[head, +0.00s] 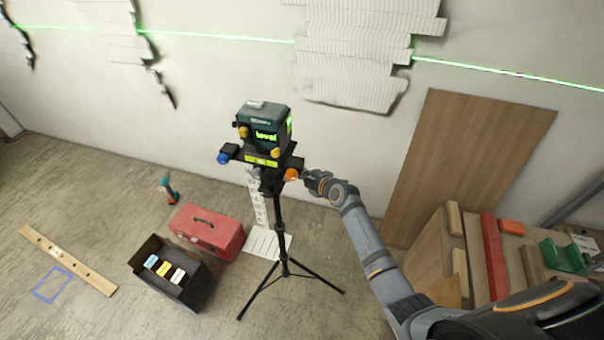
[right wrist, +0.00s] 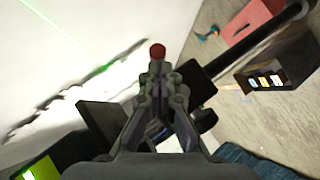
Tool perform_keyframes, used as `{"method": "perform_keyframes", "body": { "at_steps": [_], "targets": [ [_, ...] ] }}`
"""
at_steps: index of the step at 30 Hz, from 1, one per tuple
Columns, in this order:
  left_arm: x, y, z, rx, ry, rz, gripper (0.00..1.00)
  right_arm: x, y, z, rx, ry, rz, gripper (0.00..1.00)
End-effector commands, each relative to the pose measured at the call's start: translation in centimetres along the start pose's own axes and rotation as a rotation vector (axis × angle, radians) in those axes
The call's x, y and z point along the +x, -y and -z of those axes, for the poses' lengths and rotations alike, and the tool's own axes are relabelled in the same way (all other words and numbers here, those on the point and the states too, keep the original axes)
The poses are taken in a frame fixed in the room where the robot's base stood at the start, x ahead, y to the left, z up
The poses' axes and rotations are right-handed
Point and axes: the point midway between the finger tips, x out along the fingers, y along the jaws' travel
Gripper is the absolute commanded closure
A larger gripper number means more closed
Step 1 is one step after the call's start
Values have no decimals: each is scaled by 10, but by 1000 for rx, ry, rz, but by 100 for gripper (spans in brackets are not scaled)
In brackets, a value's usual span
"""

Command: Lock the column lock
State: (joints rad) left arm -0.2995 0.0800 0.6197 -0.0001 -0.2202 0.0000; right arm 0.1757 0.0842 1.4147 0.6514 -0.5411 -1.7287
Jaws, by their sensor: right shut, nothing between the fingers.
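A dark green laser level (head: 262,128) showing "level" stands on a black tripod (head: 279,225). An orange knob (head: 291,174) sits on the right of the tripod head, a blue knob (head: 223,158) on the left. A small grey knob (head: 256,173) shows at the top of the column. I cannot tell which is the column lock. My right gripper (head: 308,177) comes from the right, its tip close beside the orange knob. In the right wrist view the shut, empty fingers (right wrist: 157,78) point at a round red knob (right wrist: 157,50); contact is unclear. My left gripper is out of view.
A red toolbox (head: 207,232) and a black open box (head: 168,273) stand on the floor left of the tripod. A wooden board (head: 455,160) leans on the wall at right, near a bench with a green box (head: 563,256).

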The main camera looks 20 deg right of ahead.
Motion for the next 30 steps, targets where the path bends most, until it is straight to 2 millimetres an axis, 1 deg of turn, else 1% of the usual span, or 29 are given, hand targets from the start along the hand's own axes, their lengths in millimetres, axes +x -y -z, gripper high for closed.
{"method": "perform_keyframes", "body": {
  "at_steps": [19, 26, 30],
  "targets": [
    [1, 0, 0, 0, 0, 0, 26, 3, 0, -3, 87, 0, 88, 100],
    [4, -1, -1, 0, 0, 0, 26, 6, 1, -6, 182, 1, 183, 100],
    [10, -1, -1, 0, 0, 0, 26, 9, 3, -9, 272, 1, 272, 100]
  ]
}}
